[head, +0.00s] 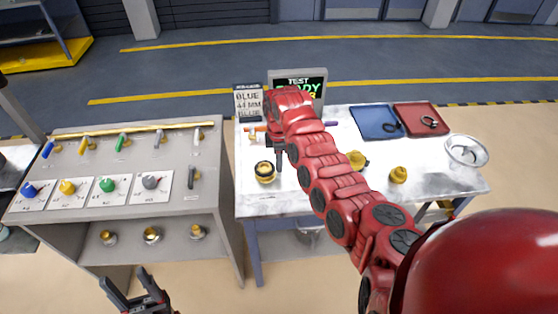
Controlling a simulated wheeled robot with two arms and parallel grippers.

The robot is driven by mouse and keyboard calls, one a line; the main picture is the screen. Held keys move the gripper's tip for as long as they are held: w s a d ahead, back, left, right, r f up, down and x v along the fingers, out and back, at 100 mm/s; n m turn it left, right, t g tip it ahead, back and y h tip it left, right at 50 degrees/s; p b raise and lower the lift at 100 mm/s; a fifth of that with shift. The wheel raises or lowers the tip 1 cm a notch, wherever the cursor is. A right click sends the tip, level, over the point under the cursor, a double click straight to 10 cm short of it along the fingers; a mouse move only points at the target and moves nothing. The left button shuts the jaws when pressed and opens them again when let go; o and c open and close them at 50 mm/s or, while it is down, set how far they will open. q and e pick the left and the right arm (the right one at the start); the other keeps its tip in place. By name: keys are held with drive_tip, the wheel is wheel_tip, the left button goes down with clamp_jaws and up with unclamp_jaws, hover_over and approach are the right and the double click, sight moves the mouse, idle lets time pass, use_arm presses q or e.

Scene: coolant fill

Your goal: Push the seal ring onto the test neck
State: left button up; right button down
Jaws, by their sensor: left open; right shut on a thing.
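My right arm reaches in from the lower right over the white table (300,202). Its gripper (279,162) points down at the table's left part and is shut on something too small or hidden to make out. Just left of its fingertips stands a round brass-and-black fitting (265,172), perhaps the test neck; I cannot tell whether they touch. A dark ring (393,127) lies in the blue tray (369,114), and another ring (430,121) in the red tray (412,108). My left gripper (134,286) is open and empty at the bottom left, in front of the grey bench.
The grey bench (100,200) at left holds several coloured caps and handles.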

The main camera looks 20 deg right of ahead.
drive_tip(key=shift+f+b, duration=0.45)
drive_tip(key=shift+f, duration=0.55)
drive_tip(key=c, duration=0.6)
unclamp_jaws()
drive_tip(key=shift+r, duration=0.1)
drive_tip(key=shift+w+r, duration=0.1)
drive_tip(key=shift+r, duration=0.2)
wheel_tip(320, 180, up, 5)
drive_tip(key=b, duration=0.2)
drive_tip(key=shift+r+b, duration=0.1)
drive_tip(key=shift+b, duration=0.3)
wheel_tip(320, 180, up, 11)
drive_tip(key=b, duration=0.1)
drive_tip(key=shift+r, duration=0.2)
